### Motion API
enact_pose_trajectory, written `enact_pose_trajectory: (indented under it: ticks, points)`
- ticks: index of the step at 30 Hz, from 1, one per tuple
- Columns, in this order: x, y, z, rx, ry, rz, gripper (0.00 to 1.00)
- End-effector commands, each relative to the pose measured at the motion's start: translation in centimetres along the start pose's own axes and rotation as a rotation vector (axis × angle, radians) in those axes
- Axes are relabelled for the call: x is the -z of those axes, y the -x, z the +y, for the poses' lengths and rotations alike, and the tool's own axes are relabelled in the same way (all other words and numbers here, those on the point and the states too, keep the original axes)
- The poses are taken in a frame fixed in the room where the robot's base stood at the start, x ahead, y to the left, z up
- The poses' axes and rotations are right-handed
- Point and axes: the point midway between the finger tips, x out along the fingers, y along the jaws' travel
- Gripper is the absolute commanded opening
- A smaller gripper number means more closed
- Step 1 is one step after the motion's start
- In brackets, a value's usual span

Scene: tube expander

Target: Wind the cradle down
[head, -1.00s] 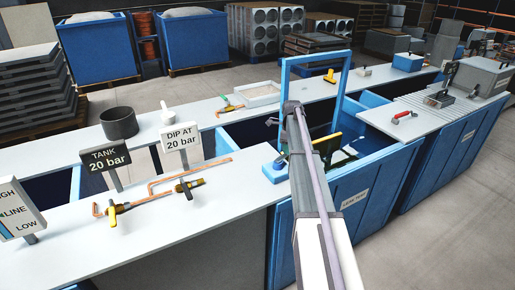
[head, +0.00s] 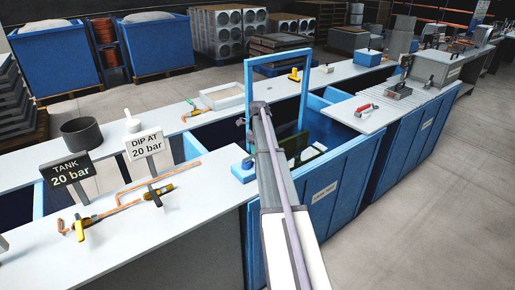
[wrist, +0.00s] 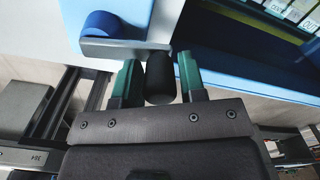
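A blue lifting frame (head: 278,57) stands over the blue tank (head: 325,205). In the wrist view a blue hub (wrist: 103,24) carries a grey crank arm (wrist: 120,49) with a black knob (wrist: 160,76) at its end. My gripper (wrist: 160,82) has its two green fingers on either side of the knob, close against it.
A "TANK 20 bar" sign (head: 70,171) and a "DIP AT 20 bar" sign (head: 145,140) stand on the near-left bench (head: 190,215) by copper pipework (head: 150,192). The floor at right is clear.

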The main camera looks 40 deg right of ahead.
Motion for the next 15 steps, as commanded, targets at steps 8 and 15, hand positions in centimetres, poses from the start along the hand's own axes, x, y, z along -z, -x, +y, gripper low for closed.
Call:
enact_pose_trajectory:
  ticks: [8,15]
  points:
    - [0.0,0.0,0.0,0.001,0.0,0.0,0.53]
    - [0.0,1.2,0.0,0.001,0.0,0.0,0.53]
